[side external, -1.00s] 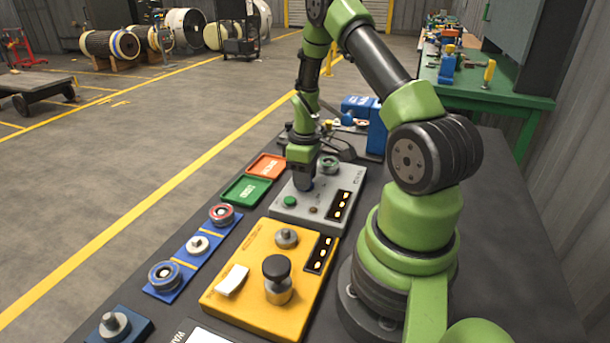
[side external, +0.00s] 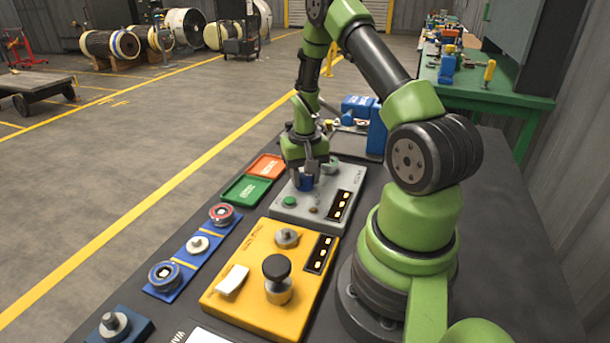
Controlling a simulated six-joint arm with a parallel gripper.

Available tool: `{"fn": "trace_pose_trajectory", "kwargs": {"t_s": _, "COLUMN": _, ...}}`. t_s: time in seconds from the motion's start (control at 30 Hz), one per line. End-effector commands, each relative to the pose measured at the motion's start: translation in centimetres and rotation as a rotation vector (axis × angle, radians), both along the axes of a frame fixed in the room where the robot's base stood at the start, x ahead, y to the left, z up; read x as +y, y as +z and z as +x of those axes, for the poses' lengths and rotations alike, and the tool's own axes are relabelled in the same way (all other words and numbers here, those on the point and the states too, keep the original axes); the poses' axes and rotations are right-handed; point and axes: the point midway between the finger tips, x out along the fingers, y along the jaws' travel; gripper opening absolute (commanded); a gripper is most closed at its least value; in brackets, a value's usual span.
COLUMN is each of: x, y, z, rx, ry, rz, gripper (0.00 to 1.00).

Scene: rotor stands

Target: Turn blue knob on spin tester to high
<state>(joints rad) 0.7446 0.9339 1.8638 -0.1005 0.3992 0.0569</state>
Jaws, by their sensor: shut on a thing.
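The spin tester looks to be the grey box (side external: 329,213) on the dark bench, with a green button (side external: 289,202), a small brown button and a dark panel of lit marks (side external: 339,205). The blue knob (side external: 306,183) is on its top face, partly hidden by my fingers. My gripper (side external: 306,181) points down over the box and is shut on the blue knob, with a finger on each side. The knob's pointer and setting cannot be read.
A yellow box (side external: 262,295) with a black-topped knob stands nearer the camera. A green tray (side external: 246,190) and an orange tray (side external: 267,166) lie left of the grey box. A blue strip (side external: 183,264) holds several round parts. Blue blocks (side external: 376,130) stand behind.

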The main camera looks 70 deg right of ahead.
Motion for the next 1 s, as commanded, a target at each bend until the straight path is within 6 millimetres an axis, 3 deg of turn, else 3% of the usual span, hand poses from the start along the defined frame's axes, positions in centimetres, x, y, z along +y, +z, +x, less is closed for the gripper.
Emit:
{"fn": "trace_pose_trajectory", "kwargs": {"t_s": 0.6, "x": -0.09, "y": 0.04, "z": 0.15, "rx": -0.006, "ry": -0.549, "rz": -0.003, "gripper": 0.12}}
{"fn": "trace_pose_trajectory", "kwargs": {"t_s": 1.0, "x": -0.11, "y": 0.04, "z": 0.14, "rx": -0.005, "ry": -0.739, "rz": -0.003, "gripper": 0.12}}
